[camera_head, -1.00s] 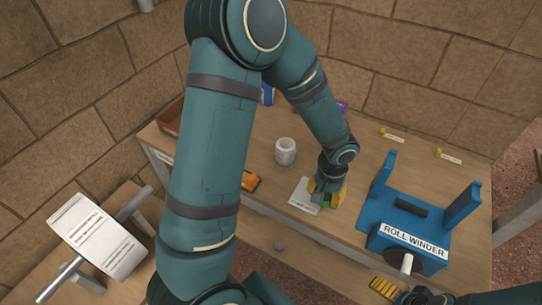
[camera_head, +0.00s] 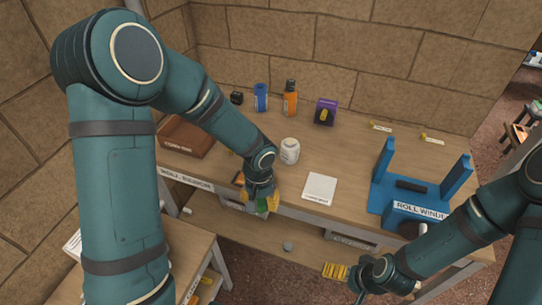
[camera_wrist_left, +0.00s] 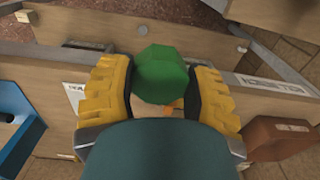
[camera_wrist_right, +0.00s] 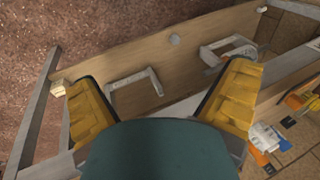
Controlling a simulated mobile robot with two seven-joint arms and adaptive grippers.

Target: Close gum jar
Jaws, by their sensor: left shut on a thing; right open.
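A white jar (camera_head: 289,151), which I take for the gum jar, stands upright on the workbench in the head view. Its top is too small to tell if it is open. My left gripper (camera_head: 262,203) is at the bench's front edge, left of and in front of the jar and apart from it. It is shut on a green many-sided piece (camera_wrist_left: 162,75), seen between the yellow fingers in the left wrist view; I cannot tell if this is a lid. My right gripper (camera_head: 338,271) is open and empty, low in front of the bench; its spread fingers (camera_wrist_right: 163,105) show in the right wrist view.
A white card (camera_head: 321,187) lies right of the jar. A blue roll winder (camera_head: 408,196) stands further right. A brown tray (camera_head: 187,138) is at left. Blue (camera_head: 261,97), orange (camera_head: 290,100) and purple (camera_head: 325,112) containers stand at the back.

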